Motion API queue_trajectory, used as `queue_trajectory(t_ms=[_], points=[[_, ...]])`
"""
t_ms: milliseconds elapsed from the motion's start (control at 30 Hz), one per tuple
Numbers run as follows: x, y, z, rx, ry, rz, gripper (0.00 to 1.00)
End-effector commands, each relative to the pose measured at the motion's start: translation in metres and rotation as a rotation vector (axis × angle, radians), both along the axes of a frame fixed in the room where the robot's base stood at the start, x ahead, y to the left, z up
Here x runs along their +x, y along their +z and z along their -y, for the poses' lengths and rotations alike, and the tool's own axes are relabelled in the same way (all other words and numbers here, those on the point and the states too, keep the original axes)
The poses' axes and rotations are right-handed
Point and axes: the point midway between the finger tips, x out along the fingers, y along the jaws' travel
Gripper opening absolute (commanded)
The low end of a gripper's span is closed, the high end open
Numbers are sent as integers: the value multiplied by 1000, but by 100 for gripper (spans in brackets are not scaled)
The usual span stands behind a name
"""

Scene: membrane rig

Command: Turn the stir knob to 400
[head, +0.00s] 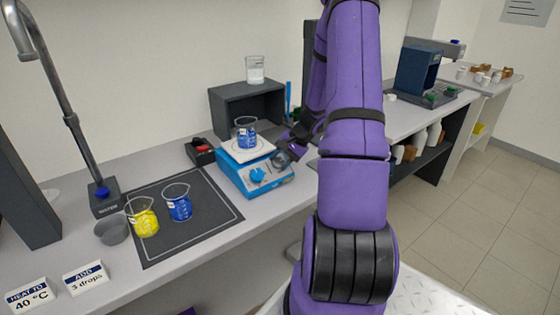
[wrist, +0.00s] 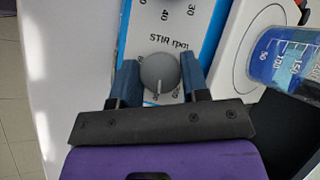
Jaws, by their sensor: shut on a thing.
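The blue stirring hotplate (head: 262,184) stands on the bench with a white top plate. My gripper (wrist: 159,80) is shut on this knob, one finger on each side. The knob's white mark points down in the wrist view, toward my palm. In the head view my gripper (head: 284,153) is at the right of the hotplate's front, partly hidden by my arm.
A beaker of blue liquid (head: 246,138) stands on the hotplate. A blue knob (head: 257,175) sits left of the stir knob. A black and red device (head: 201,152) is to the left. Beakers of yellow (head: 143,219) and blue (head: 179,206) stand on a dark mat (head: 216,209).

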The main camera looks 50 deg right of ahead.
Motion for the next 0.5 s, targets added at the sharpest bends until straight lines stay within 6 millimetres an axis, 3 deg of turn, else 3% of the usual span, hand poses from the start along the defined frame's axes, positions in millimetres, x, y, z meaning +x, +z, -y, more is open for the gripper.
queue_trajectory(t_ms=[500], points=[[-1, 0, 1, 101, -155, 25, 18]])
